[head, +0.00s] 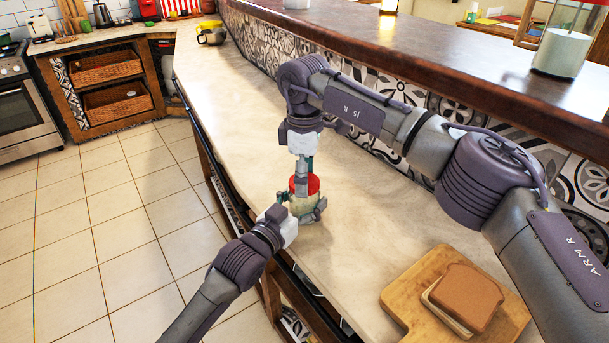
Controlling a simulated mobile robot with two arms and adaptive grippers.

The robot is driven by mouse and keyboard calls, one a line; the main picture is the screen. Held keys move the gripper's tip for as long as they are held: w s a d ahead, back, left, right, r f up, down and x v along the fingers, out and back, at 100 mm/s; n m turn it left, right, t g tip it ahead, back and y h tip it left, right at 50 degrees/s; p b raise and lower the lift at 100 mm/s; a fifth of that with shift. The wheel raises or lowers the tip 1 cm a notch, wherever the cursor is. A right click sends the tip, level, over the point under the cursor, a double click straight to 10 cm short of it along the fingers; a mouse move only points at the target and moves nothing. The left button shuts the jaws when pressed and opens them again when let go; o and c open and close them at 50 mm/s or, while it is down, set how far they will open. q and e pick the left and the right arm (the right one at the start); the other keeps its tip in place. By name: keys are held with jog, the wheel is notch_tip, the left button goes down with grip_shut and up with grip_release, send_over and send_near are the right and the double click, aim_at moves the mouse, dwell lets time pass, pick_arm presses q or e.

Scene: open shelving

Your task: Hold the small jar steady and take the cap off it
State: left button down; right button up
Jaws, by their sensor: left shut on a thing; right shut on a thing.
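The small jar (302,203) stands upright on the pale countertop, a cream-coloured body under a red cap (313,184). My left gripper (300,207) comes in from the lower left and is shut around the jar's body. My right gripper (304,178) reaches down from above and is shut on the red cap. The cap sits on top of the jar; I see no clear gap between them. The fingers hide parts of both the jar and the cap.
A wooden board (395,296) with bread slices (466,296) lies at the front right. A raised dark ledge (400,45) and tiled wall run along the right. A yellow-and-dark pot (211,35) stands far back. The countertop behind the jar is clear.

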jog(key=shift+c, duration=0.9)
jog(key=n, duration=0.7)
jog(key=shift+n, duration=0.3)
jog(key=n, duration=0.6)
jog(key=shift+n, duration=0.4)
jog(key=n, duration=1.6)
jog(key=shift+r, duration=0.1)
jog(key=n, duration=0.4)
jog(key=shift+n, duration=0.4)
jog(key=n, duration=0.6)
jog(key=shift+n, duration=0.4)
jog(key=n, duration=0.6)
jog(key=shift+n, duration=0.4)
jog(key=n, duration=0.5)
